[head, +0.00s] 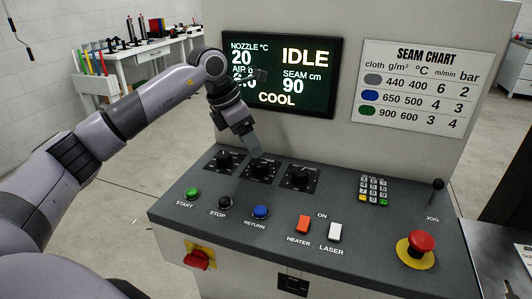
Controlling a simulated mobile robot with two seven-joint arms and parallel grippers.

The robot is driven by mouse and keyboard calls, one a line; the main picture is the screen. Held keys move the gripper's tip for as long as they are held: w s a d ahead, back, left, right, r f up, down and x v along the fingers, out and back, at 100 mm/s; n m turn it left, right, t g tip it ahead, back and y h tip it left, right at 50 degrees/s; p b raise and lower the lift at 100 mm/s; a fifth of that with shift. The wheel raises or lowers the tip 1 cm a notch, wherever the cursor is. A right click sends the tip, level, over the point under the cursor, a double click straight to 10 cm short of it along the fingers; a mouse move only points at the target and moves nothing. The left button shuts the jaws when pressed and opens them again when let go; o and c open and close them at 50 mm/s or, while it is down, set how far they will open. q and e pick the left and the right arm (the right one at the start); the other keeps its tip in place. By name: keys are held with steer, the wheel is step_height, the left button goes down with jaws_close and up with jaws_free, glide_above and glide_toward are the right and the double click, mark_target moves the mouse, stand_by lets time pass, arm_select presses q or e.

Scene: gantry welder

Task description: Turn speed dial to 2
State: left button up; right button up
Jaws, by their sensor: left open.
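Three black dials sit on dark square plates in a row at the back of the sloped grey control panel (180,195): a left dial (223,157), a middle dial (262,170) and a right dial (300,178). Their labels are too small to read, so I cannot tell for sure which is the speed dial. My left gripper (255,153) is open and points down at the middle dial, just above or at its knob. Its fingers partly hide that dial, and I cannot tell whether they touch it. My right gripper is not in view.
In front of the dials are green start (193,193), black stop (225,202) and blue return (261,212) buttons. Heater (303,224) and laser (335,231) switches, a keypad (373,189), a jog lever (437,190) and a red emergency button (421,242) lie right. The screen (282,75) reads IDLE.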

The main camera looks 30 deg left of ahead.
mark_target(260, 162)
arm_select(q)
steer(key=x, duration=0.6)
steer(key=shift+d+f+p, duration=0.15)
steer(key=shift+f+p, duration=0.05)
steer(key=shift+p, duration=0.15)
steer(key=c, duration=1.1)
